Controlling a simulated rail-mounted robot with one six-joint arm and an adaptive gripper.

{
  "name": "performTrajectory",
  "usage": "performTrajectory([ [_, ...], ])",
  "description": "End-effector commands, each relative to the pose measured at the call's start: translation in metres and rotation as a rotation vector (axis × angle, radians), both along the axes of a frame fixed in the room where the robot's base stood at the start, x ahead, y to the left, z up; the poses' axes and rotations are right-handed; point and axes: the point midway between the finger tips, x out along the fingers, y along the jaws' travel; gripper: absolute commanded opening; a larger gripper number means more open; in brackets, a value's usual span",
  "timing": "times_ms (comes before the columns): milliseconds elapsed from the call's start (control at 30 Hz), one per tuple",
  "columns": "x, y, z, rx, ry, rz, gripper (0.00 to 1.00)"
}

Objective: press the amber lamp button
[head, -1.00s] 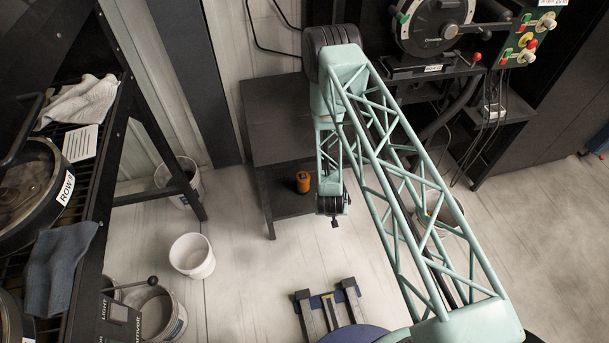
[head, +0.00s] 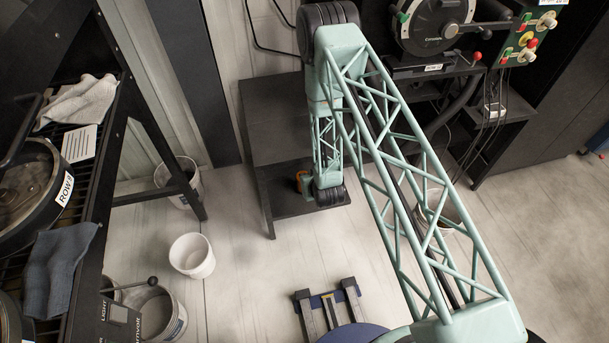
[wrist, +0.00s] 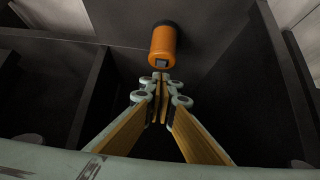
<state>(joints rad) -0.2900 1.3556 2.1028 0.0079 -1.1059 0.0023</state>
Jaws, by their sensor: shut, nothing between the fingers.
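In the wrist view the lamp (wrist: 163,42) lies at the top centre, with a dark end and a small grey square button (wrist: 161,63) on the near end. My gripper (wrist: 161,77) is shut and empty, its fingertips just below the button in the picture. I cannot tell whether the tips touch it. In the head view the fingers are hidden by my own wrist.
The dark stand's top (head: 280,105) overhangs the shelf (head: 285,207). In the wrist view, dark uprights (wrist: 92,95) flank the gripper. White buckets (head: 192,256) stand on the floor to the left, beside a black rack (head: 150,115). A machine with a round dial (head: 435,25) is at upper right.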

Motion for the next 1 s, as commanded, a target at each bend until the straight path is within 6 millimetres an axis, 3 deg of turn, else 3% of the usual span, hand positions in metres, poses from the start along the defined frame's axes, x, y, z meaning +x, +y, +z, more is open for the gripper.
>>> performTrajectory([
  [367, 0.007, 0.002, -0.008, -0.001, 0.001, -0.001, 0.0],
  [1000, 0.057, 0.016, -0.06, -0.001, 0.0, -0.001, 0.0],
])
